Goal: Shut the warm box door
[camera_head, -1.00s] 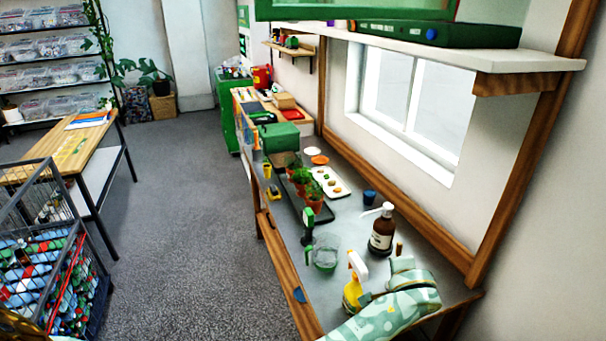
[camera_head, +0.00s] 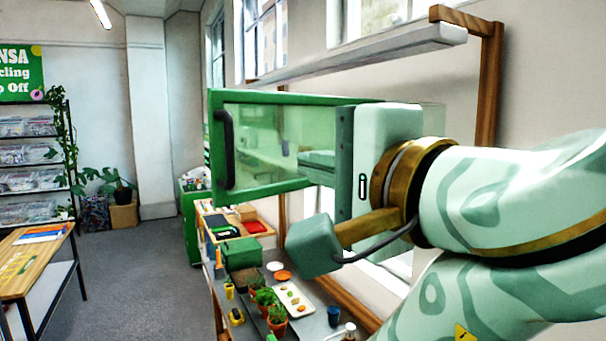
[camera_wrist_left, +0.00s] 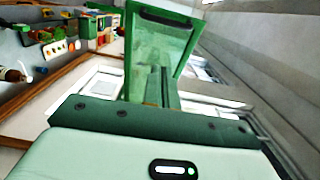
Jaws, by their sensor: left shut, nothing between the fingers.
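The warm box door (camera_head: 217,150) is a green frame around a clear greenish pane, with a dark upright handle (camera_head: 228,148) on its left edge. It appears to stand out from the wall, open; its right side is hidden behind my left gripper (camera_head: 312,160). That gripper is shut and empty, its fingers pointing left, overlapping the pane's right part. I cannot tell whether they touch it. In the left wrist view the fingers (camera_wrist_left: 155,88) point at the door (camera_wrist_left: 185,48), with the handle (camera_wrist_left: 165,18) at its far edge. My right gripper is not in view.
A wooden table (camera_head: 35,262) stands at left; the floor (camera_head: 130,285) between is clear.

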